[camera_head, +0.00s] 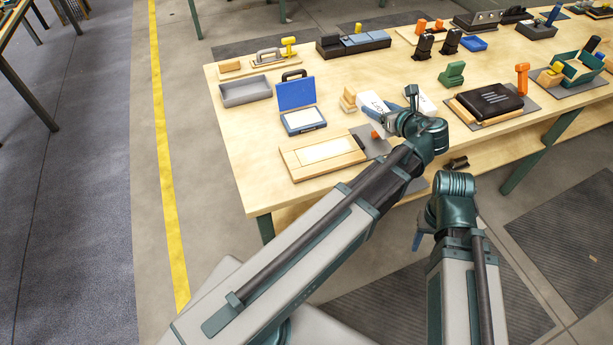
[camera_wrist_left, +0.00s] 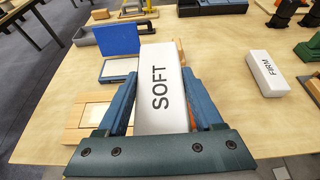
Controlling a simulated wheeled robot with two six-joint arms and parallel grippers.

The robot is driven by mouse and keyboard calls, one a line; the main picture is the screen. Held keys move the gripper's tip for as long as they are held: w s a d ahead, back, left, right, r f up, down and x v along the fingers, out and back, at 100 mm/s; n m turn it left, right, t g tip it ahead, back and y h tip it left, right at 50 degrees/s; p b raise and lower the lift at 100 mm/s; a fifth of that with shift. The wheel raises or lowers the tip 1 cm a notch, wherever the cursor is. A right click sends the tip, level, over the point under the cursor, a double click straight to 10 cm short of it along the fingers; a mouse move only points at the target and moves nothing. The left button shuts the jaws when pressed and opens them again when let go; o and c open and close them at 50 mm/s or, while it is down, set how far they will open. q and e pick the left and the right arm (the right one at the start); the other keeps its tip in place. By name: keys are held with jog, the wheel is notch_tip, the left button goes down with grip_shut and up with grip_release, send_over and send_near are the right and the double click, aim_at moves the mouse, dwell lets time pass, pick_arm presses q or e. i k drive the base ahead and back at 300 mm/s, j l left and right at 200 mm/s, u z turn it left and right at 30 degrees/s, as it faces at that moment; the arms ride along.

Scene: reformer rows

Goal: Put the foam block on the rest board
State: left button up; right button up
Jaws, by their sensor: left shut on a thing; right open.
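A white block marked SOFT (camera_wrist_left: 160,88), which looks like the foam block, is between the blue fingers of my left gripper (camera_wrist_left: 162,80). The gripper is shut on it. In the head view this block (camera_head: 370,102) shows just beyond the gripper, partly hidden by it. A wooden board with a white panel (camera_head: 323,150), likely the rest board, lies left of the gripper near the table's front edge. It shows in the left wrist view (camera_wrist_left: 75,136), partly hidden by the gripper. My right gripper (camera_head: 421,230) is open, in front of the table, its fingers partly hidden.
A second white block marked FIRM (camera_wrist_left: 267,73) lies right of the held block. A blue-lidded open case (camera_head: 297,104), a grey tray (camera_head: 246,91) and stacked wooden pieces (camera_head: 348,100) stand near the board. A black case (camera_head: 490,101) lies to the right.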

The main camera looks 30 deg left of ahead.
aim_at(328, 149)
jog(key=k+z, duration=0.25)
jog(key=k, duration=0.2)
jog(key=z, duration=2.65)
jog(key=k+j, duration=0.25)
jog(key=k, duration=0.2)
jog(key=k+j, duration=0.25)
jog(key=k, duration=0.2)
jog(key=k+j, duration=0.2)
jog(key=k, duration=0.3)
jog(key=k+j, duration=0.25)
jog(key=k, duration=0.2)
jog(key=k+j, duration=0.25)
jog(key=k, duration=0.2)
jog(key=k+j, duration=0.25)
jog(key=k, duration=0.2)
jog(key=k+j, duration=0.2)
jog(key=k, duration=0.25)
